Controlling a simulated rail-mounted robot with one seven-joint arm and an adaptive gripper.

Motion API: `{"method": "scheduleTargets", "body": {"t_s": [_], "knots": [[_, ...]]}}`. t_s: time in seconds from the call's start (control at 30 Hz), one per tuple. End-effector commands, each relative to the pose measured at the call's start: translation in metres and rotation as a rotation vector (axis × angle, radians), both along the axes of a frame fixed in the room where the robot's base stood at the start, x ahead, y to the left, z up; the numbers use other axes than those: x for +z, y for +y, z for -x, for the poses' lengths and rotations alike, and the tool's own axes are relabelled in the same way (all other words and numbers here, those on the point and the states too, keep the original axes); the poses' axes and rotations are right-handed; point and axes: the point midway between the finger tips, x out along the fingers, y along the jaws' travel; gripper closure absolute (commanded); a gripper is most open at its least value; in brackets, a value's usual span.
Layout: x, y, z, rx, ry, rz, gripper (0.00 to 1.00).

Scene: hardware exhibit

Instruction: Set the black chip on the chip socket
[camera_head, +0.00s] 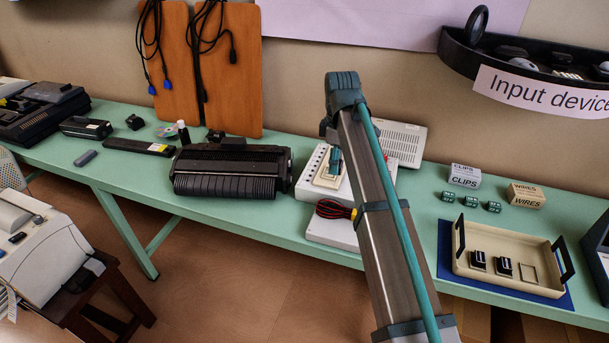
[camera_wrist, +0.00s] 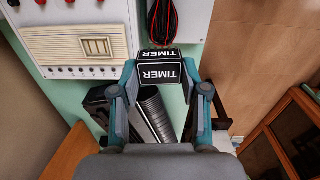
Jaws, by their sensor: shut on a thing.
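The black chip (camera_wrist: 160,74), a black block with white "TIMER" lettering on two faces, is between the fingertips of my gripper (camera_wrist: 161,80) in the wrist view. The fingers are shut on its sides. In the head view my gripper (camera_head: 335,161) shows partly in front of a white device (camera_head: 311,183) with a cream panel; my arm hides the chip there.
A cream tray (camera_head: 508,286) at right holds two small black blocks (camera_head: 478,261) and an empty square outline. Green blocks (camera_head: 470,202) and two small boxes stand behind it. A black printer-like machine (camera_head: 230,172) stands left of the white device. Red-black cables (camera_head: 334,209) lie in front.

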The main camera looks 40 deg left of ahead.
Motion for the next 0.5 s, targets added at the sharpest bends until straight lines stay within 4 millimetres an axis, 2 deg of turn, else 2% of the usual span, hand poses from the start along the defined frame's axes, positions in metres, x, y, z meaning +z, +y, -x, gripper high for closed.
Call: {"method": "scheduleTargets", "body": {"t_s": [0.17,0.5], "knots": [[-0.002,0.007,-0.007,-0.050,0.001,0.002,0.89],[-0.030,0.060,-0.055,-0.052,0.002,0.003,0.89]]}}
